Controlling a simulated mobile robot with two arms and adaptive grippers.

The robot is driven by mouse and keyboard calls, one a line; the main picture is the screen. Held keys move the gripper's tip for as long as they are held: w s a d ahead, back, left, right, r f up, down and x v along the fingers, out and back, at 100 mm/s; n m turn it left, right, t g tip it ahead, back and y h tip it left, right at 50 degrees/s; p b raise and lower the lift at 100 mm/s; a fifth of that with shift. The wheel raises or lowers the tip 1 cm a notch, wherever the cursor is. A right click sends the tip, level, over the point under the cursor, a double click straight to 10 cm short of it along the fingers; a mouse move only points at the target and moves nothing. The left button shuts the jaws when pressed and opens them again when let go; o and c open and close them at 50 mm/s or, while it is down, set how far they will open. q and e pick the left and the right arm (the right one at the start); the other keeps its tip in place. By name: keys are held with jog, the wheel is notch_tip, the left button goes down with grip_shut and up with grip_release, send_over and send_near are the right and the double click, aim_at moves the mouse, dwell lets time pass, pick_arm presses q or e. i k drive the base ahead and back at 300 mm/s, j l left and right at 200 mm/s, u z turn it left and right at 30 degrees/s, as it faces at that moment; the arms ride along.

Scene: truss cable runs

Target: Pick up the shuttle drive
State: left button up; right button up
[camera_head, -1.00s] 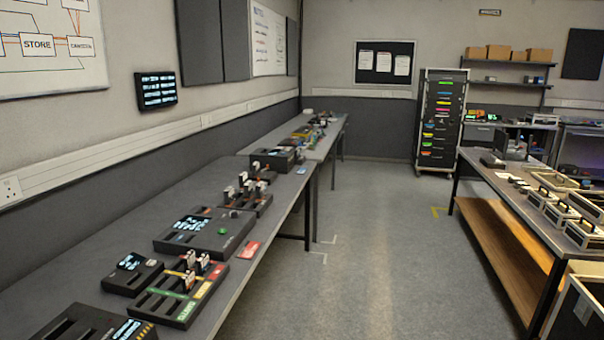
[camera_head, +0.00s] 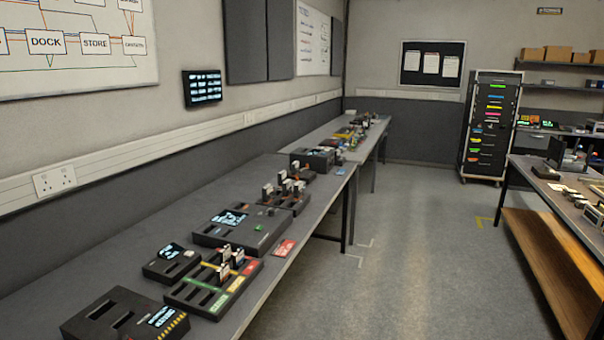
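Several small upright drives with pale faces stand in slotted units on the long grey bench at the left. Three of them (camera_head: 223,273) stand in the near rack (camera_head: 192,292), which has green, yellow and red strips. More drives (camera_head: 267,193) stand in a second dark rack (camera_head: 300,208) farther along. I cannot tell which one is the shuttle drive. A black slotted unit (camera_head: 92,321) with a lit screen and yellow hazard stripes sits nearest, at the bottom left. Neither of my grippers is in view.
The bench (camera_head: 262,277) also holds a small screen unit (camera_head: 172,263), a wide console (camera_head: 242,229) and a red card (camera_head: 284,248). Another table (camera_head: 561,221) with a wooden lower shelf stands at right. The grey floor (camera_head: 420,270) between them is clear.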

aim_at(296, 165)
jog(key=i+l+z, duration=0.25)
jog(key=i, duration=0.25)
jog(key=i+z, duration=0.3)
jog(key=i, duration=0.2)
